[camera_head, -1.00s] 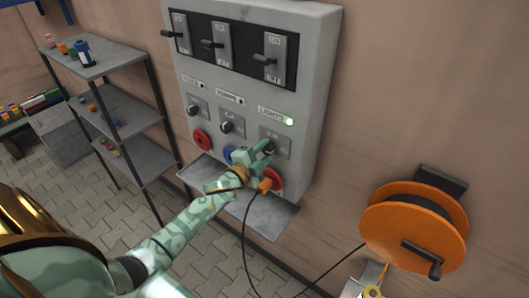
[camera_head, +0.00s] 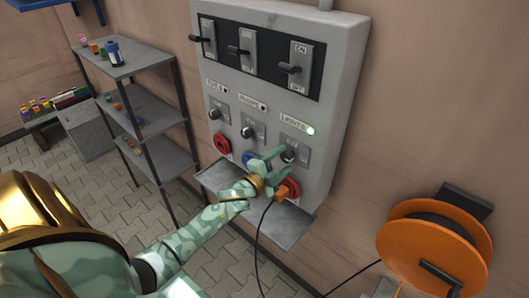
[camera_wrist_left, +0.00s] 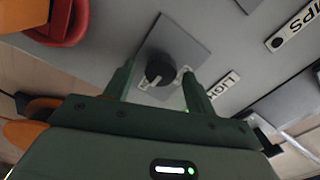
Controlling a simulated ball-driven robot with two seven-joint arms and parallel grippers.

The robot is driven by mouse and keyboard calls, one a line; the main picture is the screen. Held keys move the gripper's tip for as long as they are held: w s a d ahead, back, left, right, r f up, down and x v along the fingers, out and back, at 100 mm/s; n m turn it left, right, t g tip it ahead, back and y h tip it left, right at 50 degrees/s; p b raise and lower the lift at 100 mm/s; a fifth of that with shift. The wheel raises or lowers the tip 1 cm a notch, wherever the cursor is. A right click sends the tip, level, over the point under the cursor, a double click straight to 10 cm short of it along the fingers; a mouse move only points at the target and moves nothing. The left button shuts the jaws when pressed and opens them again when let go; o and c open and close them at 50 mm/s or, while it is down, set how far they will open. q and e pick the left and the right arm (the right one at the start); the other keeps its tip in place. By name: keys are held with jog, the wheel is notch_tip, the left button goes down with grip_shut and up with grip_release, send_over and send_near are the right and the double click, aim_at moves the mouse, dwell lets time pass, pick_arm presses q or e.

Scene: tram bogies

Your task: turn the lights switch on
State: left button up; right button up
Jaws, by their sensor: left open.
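The lights switch (camera_head: 289,155) is a black rotary knob on a grey plate, at the lower right of the wall panel (camera_head: 335,110). The small lamp (camera_head: 310,131) beside the LIGHTS label glows green. My left gripper (camera_head: 273,160) is open just in front of and below the knob. In the left wrist view the knob (camera_wrist_left: 160,73) shows between the two open fingers, with a pale pointer mark on it. I cannot tell whether either finger touches it. My right gripper is not in view.
An orange plug (camera_head: 285,193) sits in the red socket below the switch, its black cable hanging down. A blue socket is partly behind my gripper. A ledge (camera_head: 280,225) juts out below. An orange cable reel (camera_head: 425,250) is at right, a shelf (camera_head: 150,115) at left.

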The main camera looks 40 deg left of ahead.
pick_arm(q)
jog(key=s+a+b, duration=0.1)
jog(key=s, duration=1.4)
jog(key=shift+a, duration=0.1)
